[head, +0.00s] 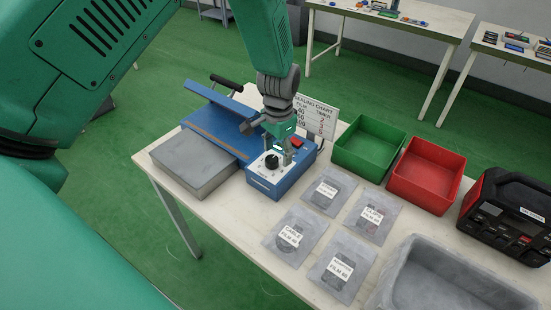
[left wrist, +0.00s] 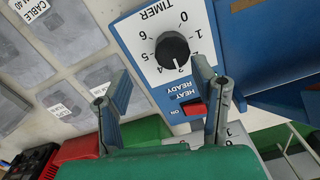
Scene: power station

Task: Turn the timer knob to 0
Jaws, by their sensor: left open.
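The black timer knob (left wrist: 172,50) sits on the white dial plate (left wrist: 150,22) of the blue sealer (head: 278,185). In the left wrist view, its white mark points down the picture, away from the printed 0; the exact number is hard to read. The knob also shows in the head view (head: 271,162), just below my left gripper (head: 283,152). My left gripper is open. In the left wrist view its two fingers (left wrist: 161,82) stand apart, and the knob lies beyond them, between their directions. No contact with the knob shows. My right gripper is not in view.
A red heat switch (left wrist: 194,108) is beside the dial, near one finger. A sealing chart (head: 316,117) stands behind. Labelled film bags (head: 290,237), a green bin (head: 368,148), a red bin (head: 427,175) and a grey tray (head: 445,280) occupy the table to the right.

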